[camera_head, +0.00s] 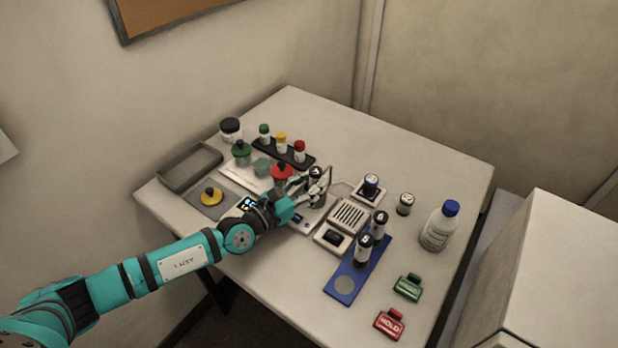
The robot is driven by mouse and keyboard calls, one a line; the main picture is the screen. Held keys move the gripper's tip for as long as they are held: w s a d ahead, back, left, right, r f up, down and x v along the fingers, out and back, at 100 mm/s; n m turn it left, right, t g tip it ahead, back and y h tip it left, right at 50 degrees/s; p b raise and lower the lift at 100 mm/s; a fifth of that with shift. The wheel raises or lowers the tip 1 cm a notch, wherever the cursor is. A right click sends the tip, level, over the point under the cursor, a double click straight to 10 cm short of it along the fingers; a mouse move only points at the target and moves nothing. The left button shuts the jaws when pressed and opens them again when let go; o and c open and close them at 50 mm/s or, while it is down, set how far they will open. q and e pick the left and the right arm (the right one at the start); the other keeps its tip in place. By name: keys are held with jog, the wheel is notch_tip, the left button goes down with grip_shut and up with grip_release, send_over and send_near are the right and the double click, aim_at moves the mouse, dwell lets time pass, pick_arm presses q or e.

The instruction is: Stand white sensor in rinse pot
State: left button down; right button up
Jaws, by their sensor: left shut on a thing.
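My left gripper (316,187) reaches in from the left over the middle of the table and is shut on a small pale thing, which looks like the white sensor (322,186). The fingers hide most of it. A grey, dark-sided pot (318,200) stands right at the fingertips. I cannot tell if it is the rinse pot, or whether the sensor's lower end is inside it or in front of it. A thin pale cable runs to the right from there. My right gripper is not in view.
Around the gripper are a red-topped pot (282,173), a grey tray (191,167), a vented white device (349,215) and a blue mat (344,284) with black-capped vials. A blue-capped bottle (438,228) stands right. The back right table is clear.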

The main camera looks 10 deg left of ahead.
pick_arm(q)
jog(key=shift+w+a+f, duration=0.1)
jog(key=shift+w, duration=0.05)
jog(key=c, duration=1.4)
grip_release()
jog(key=shift+o, duration=1.3)
jog(key=shift+s+d+r, duration=0.2)
jog(key=shift+s, duration=0.15)
jog(key=shift+o, duration=0.6)
jog(key=shift+s+r, duration=0.1)
jog(key=shift+s, duration=0.05)
jog(key=shift+a+f, duration=0.2)
jog(key=b+v, duration=0.3)
jog(key=v, duration=0.7)
jog(key=shift+s+a, duration=0.15)
jog(key=shift+s, duration=0.15)
jog(key=shift+s+a+r, duration=0.15)
jog(key=shift+s+a, duration=0.1)
jog(key=shift+s, duration=0.15)
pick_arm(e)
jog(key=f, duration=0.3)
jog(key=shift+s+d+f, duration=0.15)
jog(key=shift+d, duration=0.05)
